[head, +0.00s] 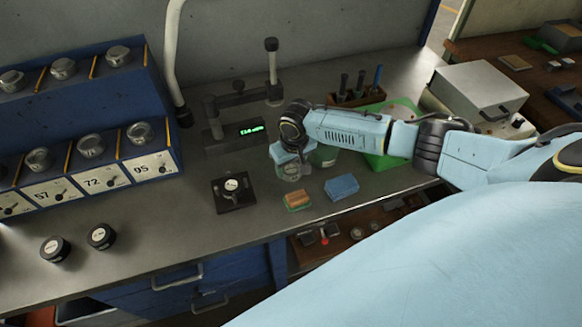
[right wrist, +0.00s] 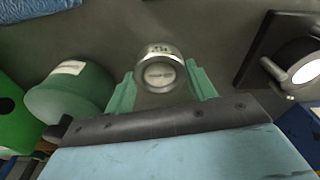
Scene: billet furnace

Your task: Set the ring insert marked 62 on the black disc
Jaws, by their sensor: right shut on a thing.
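My right gripper (head: 291,168) reaches in over the bench; its green fingers (right wrist: 162,85) are shut on a silver metal cylinder (right wrist: 159,70). Small marks on the cylinder are too small to read. In the head view the held piece is partly hidden by the gripper. To its left on the bench is a black square plate (head: 234,193) with a dark round piece with a pale top; this plate also shows in the right wrist view (right wrist: 258,50). I cannot make out a 62 anywhere. My left gripper is not in view.
Two black round pieces (head: 55,248) (head: 101,236) lie at front left. A gauge stand (head: 235,130), green jar (head: 323,156) and blue sponge (head: 341,187) are close by.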

